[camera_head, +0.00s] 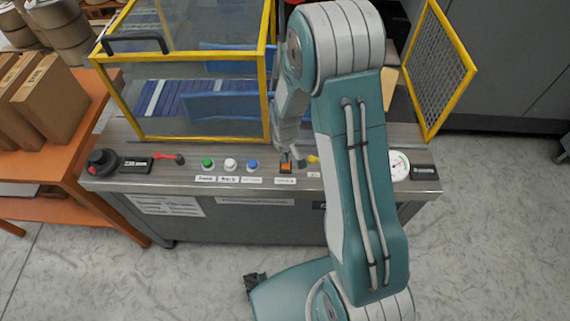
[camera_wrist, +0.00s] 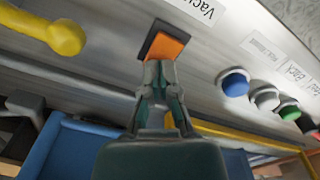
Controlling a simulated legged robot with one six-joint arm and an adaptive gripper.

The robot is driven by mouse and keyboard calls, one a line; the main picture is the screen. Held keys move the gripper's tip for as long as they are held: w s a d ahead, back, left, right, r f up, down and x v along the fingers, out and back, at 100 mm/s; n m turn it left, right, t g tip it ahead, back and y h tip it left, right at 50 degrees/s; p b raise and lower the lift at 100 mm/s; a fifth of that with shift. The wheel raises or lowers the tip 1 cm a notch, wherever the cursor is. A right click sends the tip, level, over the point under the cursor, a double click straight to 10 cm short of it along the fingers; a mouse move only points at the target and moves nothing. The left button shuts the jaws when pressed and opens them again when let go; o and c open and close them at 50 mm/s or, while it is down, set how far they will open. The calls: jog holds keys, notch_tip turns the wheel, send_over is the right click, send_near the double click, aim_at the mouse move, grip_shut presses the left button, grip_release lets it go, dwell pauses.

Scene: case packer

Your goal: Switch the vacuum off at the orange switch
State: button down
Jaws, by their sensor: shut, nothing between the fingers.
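The orange switch (camera_head: 286,168) sits in a dark frame on the front strip of the metal panel. In the wrist view the orange switch (camera_wrist: 165,48) shows just past my fingertips, below a label that begins "Vacu". My gripper (camera_head: 286,155) is shut and empty, pointing down at the switch from behind it. In the wrist view my gripper's fingertips (camera_wrist: 158,66) overlap the near edge of the switch; I cannot tell whether they touch it. The rocker's tilt is hard to read.
Blue (camera_head: 252,164), white (camera_head: 230,164) and green (camera_head: 208,164) buttons lie left of the switch. A yellow lever (camera_wrist: 62,36) is close on the other side. A yellow-framed guard (camera_head: 200,139) stands behind; a gauge (camera_head: 398,165) is at right.

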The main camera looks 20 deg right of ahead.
jog(key=shift+f, duration=0.2)
jog(key=shift+r, duration=3.5)
jog(key=shift+r, duration=0.1)
notch_tip(320, 180, up, 9)
jog(key=t, duration=0.1)
send_over(288, 169)
jog(key=s+r+m+t, duration=0.2)
jog(key=s+r+t, duration=0.2)
jog(key=s+r, duration=1.2)
jog(key=shift+s+r+t, duration=0.15)
jog(key=shift+s+t, duration=0.15)
jog(key=shift+s, duration=0.8)
